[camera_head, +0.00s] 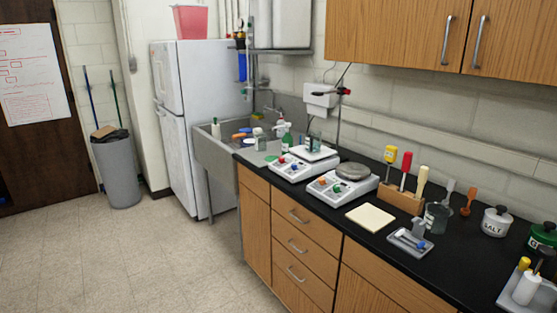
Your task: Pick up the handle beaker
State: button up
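A clear glass beaker (436,218) stands upright on the black countertop at the right, just right of the wooden tool block. A pale tool (449,191) rises at its top; I cannot tell whether it stands in the beaker or behind it. No handle on the beaker can be made out at this size. This is the vessel that best fits the handle beaker. My gripper is not in view.
The black counter (470,243) holds a wooden block (402,200) with several tools, a small tray (410,243) close in front of the beaker, a salt jar (496,222), a yellowish pad (370,217) and hot plates (343,187). Floor (150,255) at the left is clear.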

aim_at(312, 138)
jog(key=i, duration=1.1)
jog(key=u, duration=5)
jog(key=i, duration=0.15)
jog(key=z, duration=2.9)
jog(key=i, duration=0.6)
jog(key=u, duration=0.1)
